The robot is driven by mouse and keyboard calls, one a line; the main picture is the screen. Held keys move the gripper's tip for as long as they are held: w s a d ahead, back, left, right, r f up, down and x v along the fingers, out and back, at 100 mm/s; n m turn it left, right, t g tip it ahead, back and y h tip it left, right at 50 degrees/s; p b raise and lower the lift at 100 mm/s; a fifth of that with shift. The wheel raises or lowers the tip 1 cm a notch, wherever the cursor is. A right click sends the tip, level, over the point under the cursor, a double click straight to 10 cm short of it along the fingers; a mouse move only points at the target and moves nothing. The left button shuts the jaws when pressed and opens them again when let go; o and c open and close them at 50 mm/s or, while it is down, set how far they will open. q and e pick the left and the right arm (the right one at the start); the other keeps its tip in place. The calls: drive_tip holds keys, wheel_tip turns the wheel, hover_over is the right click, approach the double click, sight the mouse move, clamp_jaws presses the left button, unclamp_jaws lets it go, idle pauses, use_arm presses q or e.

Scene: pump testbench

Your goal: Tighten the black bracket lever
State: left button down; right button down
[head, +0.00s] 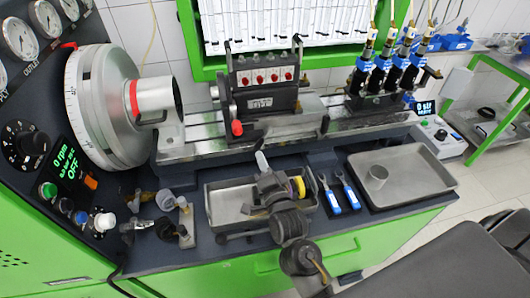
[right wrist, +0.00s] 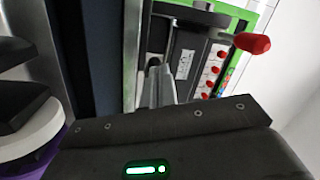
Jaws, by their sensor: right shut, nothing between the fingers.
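The black bracket (head: 262,88) stands on the metal rail of the bench, with a row of red knobs on its face. A lever with a red knob (head: 237,128) hangs at its lower left; this red knob also shows in the right wrist view (right wrist: 252,42). A black handle (head: 298,52) rises at the bracket's upper right. I cannot tell which of these is the named lever. My right gripper (head: 261,158) is shut and empty, below and in front of the bracket, apart from it. Its fingers (right wrist: 160,85) also show in the right wrist view. My left gripper is not in view.
A grey tray (head: 222,209) lies below my right gripper. Blue-handled wrenches (head: 345,193) and a second tray (head: 425,168) with a small metal cup lie to the right. A large dial wheel (head: 88,105) stands left. Several injectors (head: 385,72) stand on the rail's right end.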

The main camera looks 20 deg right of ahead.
drive_tip(key=s+d+b, duration=0.1)
drive_tip(key=s, duration=0.7)
drive_tip(key=shift+s+f+b, duration=0.15)
drive_tip(key=shift+b, duration=0.2)
drive_tip(key=shift+d+h, duration=0.1)
drive_tip(key=shift+h, duration=0.3)
drive_tip(key=shift+f, duration=0.1)
